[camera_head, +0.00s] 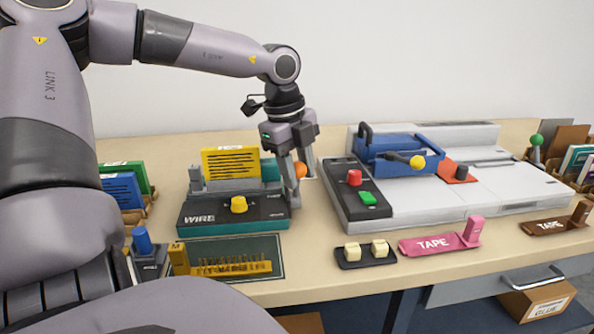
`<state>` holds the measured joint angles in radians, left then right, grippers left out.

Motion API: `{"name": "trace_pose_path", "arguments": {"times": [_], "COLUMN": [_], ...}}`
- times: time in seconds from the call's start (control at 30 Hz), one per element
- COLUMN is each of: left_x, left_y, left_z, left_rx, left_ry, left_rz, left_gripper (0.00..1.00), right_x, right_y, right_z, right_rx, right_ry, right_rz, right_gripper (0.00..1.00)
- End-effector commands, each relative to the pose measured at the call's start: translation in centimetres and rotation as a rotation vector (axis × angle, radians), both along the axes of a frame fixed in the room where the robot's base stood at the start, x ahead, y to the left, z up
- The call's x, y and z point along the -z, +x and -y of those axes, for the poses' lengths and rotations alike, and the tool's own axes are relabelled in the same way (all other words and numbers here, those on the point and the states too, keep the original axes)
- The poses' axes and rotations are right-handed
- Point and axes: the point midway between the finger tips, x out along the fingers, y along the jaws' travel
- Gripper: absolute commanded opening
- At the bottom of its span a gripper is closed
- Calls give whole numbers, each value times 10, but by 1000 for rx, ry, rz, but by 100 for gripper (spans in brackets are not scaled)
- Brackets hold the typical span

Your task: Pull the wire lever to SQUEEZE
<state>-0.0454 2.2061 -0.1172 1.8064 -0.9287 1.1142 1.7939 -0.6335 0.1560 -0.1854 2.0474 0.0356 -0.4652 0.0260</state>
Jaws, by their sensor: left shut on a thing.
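The wire machine (215,215) has a dark top marked WIRE, a teal base and a yellow knob (239,205). A yellow booklet (230,161) stands upright in its back part. The wire lever (300,170) shows as an orange ball at the machine's right side. My left gripper (297,180) points down there and is shut on the wire lever, its fingers partly hiding the ball and the lever's stem. The small lettering near the lever is too small to read. My right gripper is not in view.
A larger white and blue machine (470,190) with red and green buttons stands to the right. In front lie a dark tray with two cream blocks (365,251), a pink TAPE piece (440,241) and a comb-like strip on a mat (230,266). Booklets stand at the left.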

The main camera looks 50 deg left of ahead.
Motion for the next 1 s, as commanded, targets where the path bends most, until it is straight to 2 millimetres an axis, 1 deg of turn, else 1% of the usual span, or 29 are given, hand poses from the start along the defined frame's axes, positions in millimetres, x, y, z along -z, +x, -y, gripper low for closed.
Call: {"name": "trace_pose_path", "arguments": {"times": [0.03,0.6,0.63,0.67,0.7,1.0], "left_x": [5,6,6,6,5,1], "left_y": [-4,-6,-5,-5,-5,-3], "left_z": [3,5,5,5,5,4], "left_rx": [1,0,1,0,0,0], "left_ry": [-8,-8,-8,-7,-7,-3], "left_rz": [-17,-19,-19,-18,-16,-7], "left_gripper": [0,0,45,55,60,60], "right_x": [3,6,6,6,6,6], "right_y": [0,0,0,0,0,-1], "right_z": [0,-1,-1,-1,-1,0], "right_rx": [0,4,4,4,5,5], "right_ry": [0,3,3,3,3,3], "right_rz": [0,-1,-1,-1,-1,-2], "right_gripper": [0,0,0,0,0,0]}}
